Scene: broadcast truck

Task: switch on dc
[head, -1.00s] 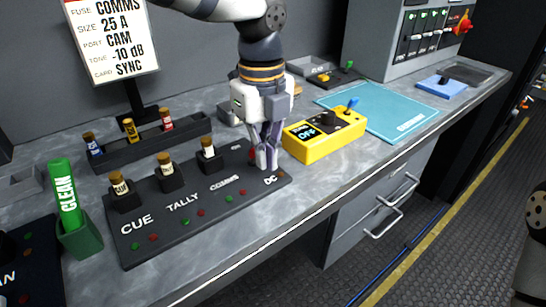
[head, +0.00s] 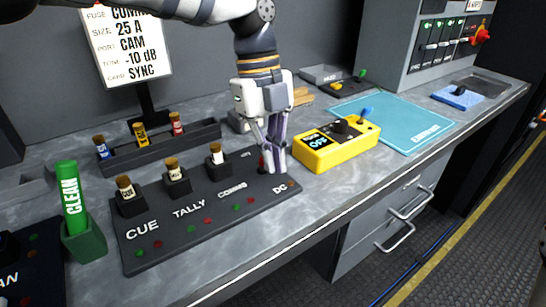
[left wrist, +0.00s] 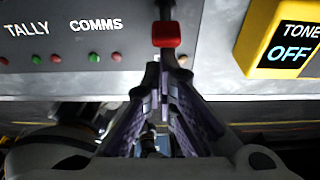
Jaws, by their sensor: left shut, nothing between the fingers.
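The dark panel (head: 205,226) on the bench is marked CUE, TALLY, COMMS and DC. At its DC end stands a lever with a red knob (head: 262,164), partly hidden behind my left gripper in the head view. My left gripper (head: 274,170) is shut and empty, pointing down beside this lever. In the left wrist view the red knob (left wrist: 166,34) is just beyond the closed fingertips (left wrist: 166,58); I cannot tell whether they touch. A small dull orange-brown lamp (head: 291,184) is beside the DC label. My right gripper is not in view.
A yellow tester (head: 336,150) reading OFF stands close right of the gripper. Cork-topped fuses stand on the panel, with more in a rack (head: 165,147) behind. A green holder (head: 84,240) is at left. A blue mat (head: 405,128) lies farther right.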

